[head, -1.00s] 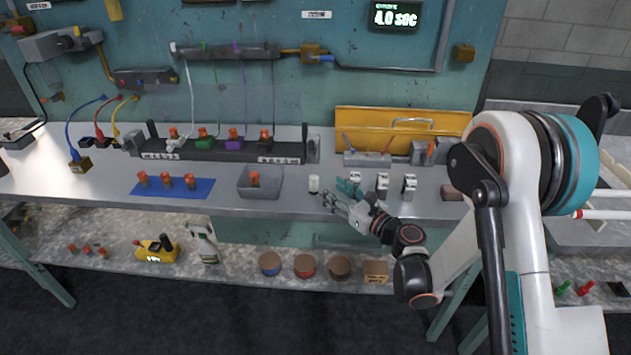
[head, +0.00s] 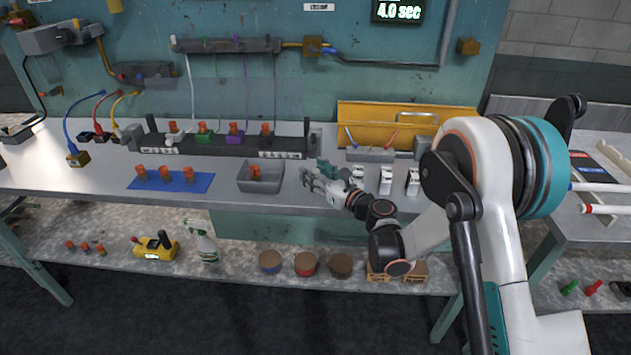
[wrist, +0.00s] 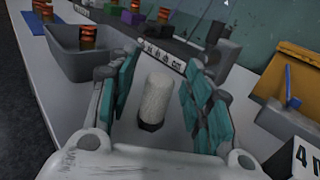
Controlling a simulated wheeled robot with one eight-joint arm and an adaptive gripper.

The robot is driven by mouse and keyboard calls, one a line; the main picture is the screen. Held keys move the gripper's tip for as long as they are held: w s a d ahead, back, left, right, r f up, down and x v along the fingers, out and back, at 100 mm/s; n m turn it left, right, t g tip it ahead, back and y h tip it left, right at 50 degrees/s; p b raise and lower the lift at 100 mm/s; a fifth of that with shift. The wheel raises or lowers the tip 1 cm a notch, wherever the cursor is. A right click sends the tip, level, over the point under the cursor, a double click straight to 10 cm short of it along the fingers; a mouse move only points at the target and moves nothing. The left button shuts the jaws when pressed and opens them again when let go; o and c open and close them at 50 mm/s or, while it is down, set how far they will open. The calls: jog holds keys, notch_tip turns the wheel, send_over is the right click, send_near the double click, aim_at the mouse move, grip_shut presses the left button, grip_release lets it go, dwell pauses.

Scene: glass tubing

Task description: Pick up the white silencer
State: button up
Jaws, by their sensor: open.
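The white silencer (wrist: 155,97) stands upright on the grey bench, a white cylinder with a dark base. In the wrist view it is between the two teal-padded fingers of my gripper (wrist: 155,100), with a gap on both sides. My gripper is open and holds nothing. In the head view my gripper (head: 312,178) is low over the bench, right of the grey bin, and it hides the silencer.
A black rail (head: 220,146) with coloured fittings runs behind. A yellow toolbox (head: 400,118) is at the back right.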

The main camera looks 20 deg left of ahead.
jog(key=c, duration=1)
jog(key=shift+r, duration=0.15)
